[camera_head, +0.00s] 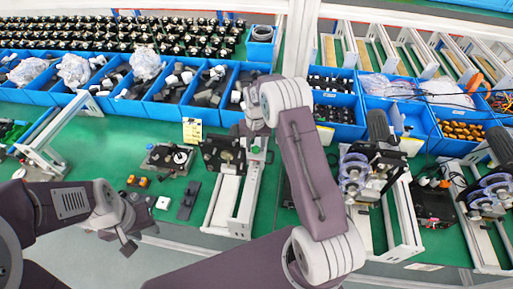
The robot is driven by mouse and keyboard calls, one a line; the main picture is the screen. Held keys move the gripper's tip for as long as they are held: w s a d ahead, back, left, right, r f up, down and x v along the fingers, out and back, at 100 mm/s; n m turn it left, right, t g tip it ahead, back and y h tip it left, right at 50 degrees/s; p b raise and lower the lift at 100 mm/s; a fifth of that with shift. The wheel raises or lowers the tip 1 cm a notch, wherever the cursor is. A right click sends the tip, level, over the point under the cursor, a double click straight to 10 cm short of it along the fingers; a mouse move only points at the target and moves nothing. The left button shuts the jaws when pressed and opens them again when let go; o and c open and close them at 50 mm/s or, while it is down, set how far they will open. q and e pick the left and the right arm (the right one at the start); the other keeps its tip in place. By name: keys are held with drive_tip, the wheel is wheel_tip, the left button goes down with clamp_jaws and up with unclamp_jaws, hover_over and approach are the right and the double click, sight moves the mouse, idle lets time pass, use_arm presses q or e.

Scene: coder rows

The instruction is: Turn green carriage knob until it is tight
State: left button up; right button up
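A small green knob (256,149) shows on the white rail fixture (246,200) in the middle of the green workbench. My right gripper (256,138) points down over the knob, at the end of my arm that crosses the middle of the view. Its fingers are small and partly hidden by the wrist, so I cannot tell if they are shut on the knob. My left gripper (126,244) hangs at the lower left, past the bench's front edge and away from the fixture. Its finger gap is not clear.
Blue bins (215,85) with dark parts line the back of the bench. A black device (224,154) stands left of the fixture. Machines with clear discs (355,175) stand to the right. A yellow card (192,130) stands behind. Bare green bench (90,150) shows at left.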

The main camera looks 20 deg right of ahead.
drive_tip(key=shift+o, duration=0.5)
drive_tip(key=shift+w+f, duration=0.1)
drive_tip(key=shift+w, duration=0.1)
wheel_tip(320, 180, up, 5)
drive_tip(key=p, duration=0.3)
drive_tip(key=shift+s+p, duration=0.1)
drive_tip(key=shift+p, duration=0.3)
